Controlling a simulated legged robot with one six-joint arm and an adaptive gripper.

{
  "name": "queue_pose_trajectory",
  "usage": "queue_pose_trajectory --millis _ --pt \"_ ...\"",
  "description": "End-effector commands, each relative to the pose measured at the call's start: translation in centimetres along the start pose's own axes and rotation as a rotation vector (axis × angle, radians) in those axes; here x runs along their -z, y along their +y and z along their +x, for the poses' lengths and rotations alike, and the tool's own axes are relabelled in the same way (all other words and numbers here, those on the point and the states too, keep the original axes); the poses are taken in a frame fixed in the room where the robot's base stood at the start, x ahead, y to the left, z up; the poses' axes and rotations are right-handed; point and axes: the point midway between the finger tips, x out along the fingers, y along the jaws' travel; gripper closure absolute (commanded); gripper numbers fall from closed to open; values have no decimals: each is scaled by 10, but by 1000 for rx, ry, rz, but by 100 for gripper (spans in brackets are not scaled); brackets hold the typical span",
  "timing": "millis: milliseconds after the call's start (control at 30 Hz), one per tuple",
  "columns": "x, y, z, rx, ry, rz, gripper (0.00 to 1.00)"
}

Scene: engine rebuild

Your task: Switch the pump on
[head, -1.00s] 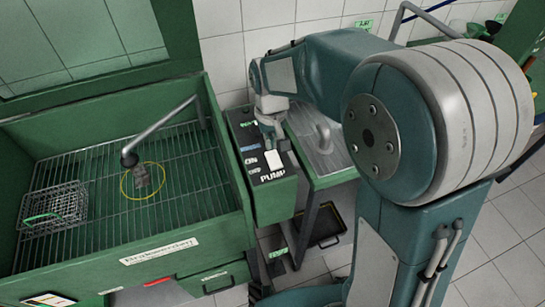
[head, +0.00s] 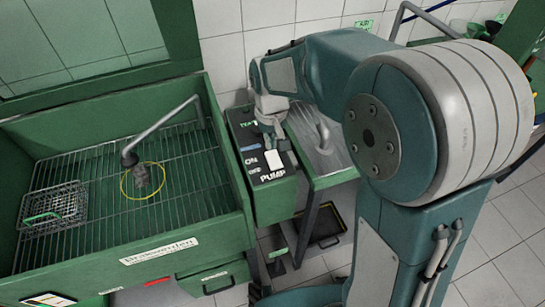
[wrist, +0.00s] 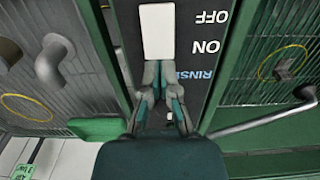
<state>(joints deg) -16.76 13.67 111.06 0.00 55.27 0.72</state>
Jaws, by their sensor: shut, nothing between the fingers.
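The pump switch is a white rocker (head: 275,160) on a dark control panel (head: 262,183) beside the wash basin, with ON and OFF lettering at its left and PUMP below. In the wrist view the white rocker (wrist: 157,32) lies just beyond my fingertips, with ON and OFF upside down beside it. My gripper (wrist: 159,66) is shut and empty, pointing down at the panel near the rocker's edge. I cannot tell whether the tips touch it. In the head view my gripper (head: 270,133) hides part of the panel behind the rocker.
The green basin (head: 100,272) at left holds a wire rack, a mesh basket (head: 53,206), a bent spout (head: 160,130), and a small grey part (head: 141,174) within a yellow ring. A grey drain tray (head: 318,145) with a spout stands right of the panel. A tiled wall is behind.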

Motion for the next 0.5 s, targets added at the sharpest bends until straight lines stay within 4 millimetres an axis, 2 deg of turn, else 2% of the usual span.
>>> queue_pose_trajectory --millis 500 --pt "0 0 6 0 -1 0 100"
